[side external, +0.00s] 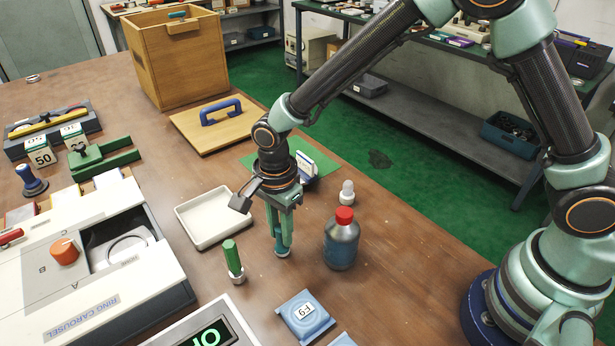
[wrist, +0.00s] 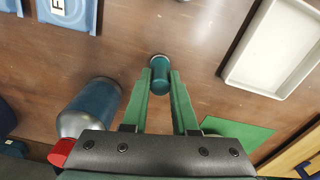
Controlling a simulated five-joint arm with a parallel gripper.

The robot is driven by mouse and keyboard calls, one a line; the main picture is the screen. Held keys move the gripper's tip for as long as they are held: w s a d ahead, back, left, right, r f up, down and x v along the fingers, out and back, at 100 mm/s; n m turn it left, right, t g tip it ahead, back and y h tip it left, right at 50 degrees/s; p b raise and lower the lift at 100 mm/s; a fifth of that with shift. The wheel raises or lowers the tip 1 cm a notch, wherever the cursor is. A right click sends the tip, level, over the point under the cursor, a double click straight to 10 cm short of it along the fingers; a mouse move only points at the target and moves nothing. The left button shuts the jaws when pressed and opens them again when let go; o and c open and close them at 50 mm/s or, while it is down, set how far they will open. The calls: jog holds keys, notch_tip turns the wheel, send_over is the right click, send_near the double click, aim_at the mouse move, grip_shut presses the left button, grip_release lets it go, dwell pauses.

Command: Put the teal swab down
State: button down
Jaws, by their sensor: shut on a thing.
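My gripper (side external: 280,222) points straight down over the brown table and is shut on the teal swab (side external: 283,247). The swab is upright, with its pale foot at or very near the table top; I cannot tell if it touches. In the wrist view, the teal swab (wrist: 160,75) shows between the tips of my two green fingers (wrist: 160,84). The fingers hide part of the swab's body.
A blue bottle with a red cap (side external: 341,242) stands close to the right of my gripper. A green-handled swab (side external: 233,260) stands to the left. A white tray (side external: 205,243) lies behind it. A blue pad (side external: 293,325) lies in front. Bare table surrounds the swab.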

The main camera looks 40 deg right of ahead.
jog(key=c, duration=0.7)
grip_release()
jog(key=shift+f, duration=0.15)
notch_tip(320, 180, up, 12)
jog(key=shift+s+d+r+n+t, duration=0.95)
jog(key=shift+s+d+r+n, duration=0.6)
jog(key=shift+d+n, duration=1.55)
jog(key=shift+s+d+r+n+t, duration=0.9)
jog(key=shift+s+d+r+n, duration=0.95)
jog(key=shift+d, duration=2.05)
jog(key=shift+s+d+r+n+t, duration=1.05)
jog(key=shift+d+r+n, duration=0.3)
jog(key=shift+d+n, duration=1.9)
jog(key=shift+d+m, duration=0.25)
jog(key=shift+m, duration=0.05)
